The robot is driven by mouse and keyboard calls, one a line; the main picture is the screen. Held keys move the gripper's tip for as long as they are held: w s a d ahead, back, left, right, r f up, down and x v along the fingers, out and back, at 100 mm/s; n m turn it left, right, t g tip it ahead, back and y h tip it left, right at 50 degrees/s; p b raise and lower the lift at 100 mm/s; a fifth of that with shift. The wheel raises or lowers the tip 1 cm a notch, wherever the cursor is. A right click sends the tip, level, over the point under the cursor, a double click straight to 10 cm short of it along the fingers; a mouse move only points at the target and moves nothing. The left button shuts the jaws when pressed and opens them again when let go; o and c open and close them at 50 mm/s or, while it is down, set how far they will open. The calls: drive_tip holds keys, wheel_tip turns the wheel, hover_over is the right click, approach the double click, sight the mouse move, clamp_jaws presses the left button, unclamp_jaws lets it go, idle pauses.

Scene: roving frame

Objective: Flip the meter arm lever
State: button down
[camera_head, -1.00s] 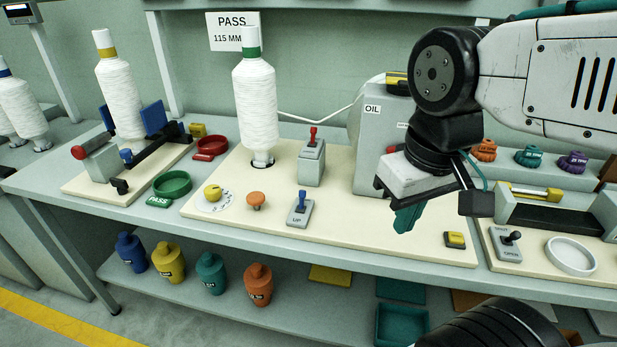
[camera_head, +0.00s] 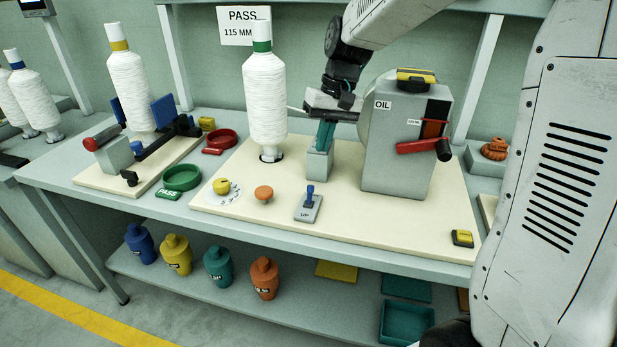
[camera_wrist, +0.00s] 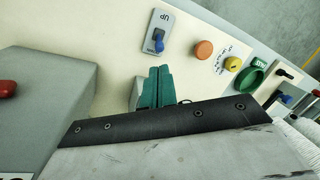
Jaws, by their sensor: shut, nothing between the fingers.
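My gripper (camera_head: 323,147) has its teal fingers shut with nothing between them. They point down onto the top of a small grey block (camera_head: 318,168) on the cream board. The red lever on that block is hidden behind the fingers; I cannot tell whether they touch it or how it is tilted. In the wrist view the shut fingers (camera_wrist: 157,88) cover part of the grey block (camera_wrist: 136,96). A blue lever (camera_head: 310,191) stands on a grey plate marked UP, in front of the block. No readable label names the meter arm lever.
A grey OIL housing (camera_head: 392,155) with a red handle (camera_head: 418,146) stands close right of my gripper. A white yarn bobbin (camera_head: 264,105) stands close left. An orange knob (camera_head: 264,193) and a yellow dial (camera_head: 221,186) sit at the front left.

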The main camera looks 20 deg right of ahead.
sight(310, 194)
drive_tip(key=w+f, duration=0.2)
drive_tip(key=w, duration=0.1)
drive_tip(key=x, duration=1)
drive_tip(key=shift+s+a, duration=0.1)
drive_tip(key=shift+s+r, duration=0.1)
idle(0.4)
